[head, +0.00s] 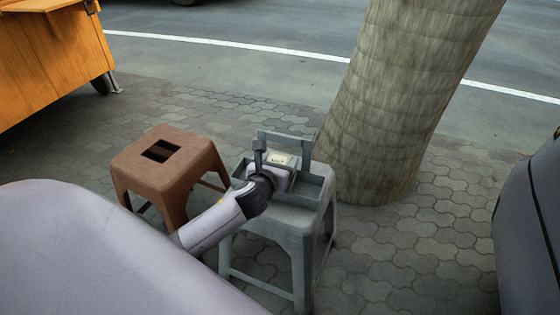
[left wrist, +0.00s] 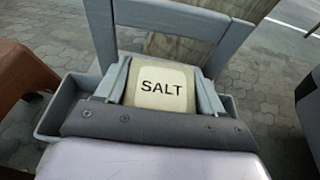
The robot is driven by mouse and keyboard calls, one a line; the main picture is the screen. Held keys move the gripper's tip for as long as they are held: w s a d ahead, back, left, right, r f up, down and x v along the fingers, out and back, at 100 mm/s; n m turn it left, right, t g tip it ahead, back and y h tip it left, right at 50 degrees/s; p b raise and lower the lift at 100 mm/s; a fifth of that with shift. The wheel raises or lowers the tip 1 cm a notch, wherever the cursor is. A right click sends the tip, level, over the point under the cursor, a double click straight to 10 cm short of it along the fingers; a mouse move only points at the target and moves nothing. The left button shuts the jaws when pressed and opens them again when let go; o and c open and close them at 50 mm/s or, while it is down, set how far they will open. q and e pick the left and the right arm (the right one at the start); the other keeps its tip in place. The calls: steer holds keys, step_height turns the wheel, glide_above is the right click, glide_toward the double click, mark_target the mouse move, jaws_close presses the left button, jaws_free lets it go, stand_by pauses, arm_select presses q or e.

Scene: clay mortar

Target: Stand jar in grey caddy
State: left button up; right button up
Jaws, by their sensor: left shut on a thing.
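The jar (head: 279,159) is cream with a white label that reads SALT in the left wrist view (left wrist: 160,88). My left gripper (head: 275,166) is shut on it, one finger on each side. The grey caddy (head: 312,189) has an upright handle frame at its back and stands on a grey stool (head: 290,222). The jar is at the middle of the caddy, in front of the handle frame. The caddy's left compartment wall also shows in the left wrist view (left wrist: 53,112). The gripper hides the jar's lower part, so I cannot tell whether it touches the caddy floor.
A brown stool (head: 185,158) stands left of the grey one. A thick tree trunk (head: 395,110) rises close behind on the right. An orange cart (head: 45,60) is at the far left, and a dark object (head: 530,220) at the right edge. Paving is open at front right.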

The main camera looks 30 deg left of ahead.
arm_select(q)
steer(key=shift+w+a+r+g, duration=0.1)
steer(key=shift+w+r+g, duration=0.15)
steer(key=shift+g, duration=0.15)
steer(key=shift+f, duration=0.7)
steer(key=shift+f+b, duration=0.4)
steer(key=shift+b, duration=0.1)
steer(key=shift+r, duration=0.1)
steer(key=o, duration=1)
steer(key=shift+f, duration=0.2)
steer(key=shift+r, duration=0.1)
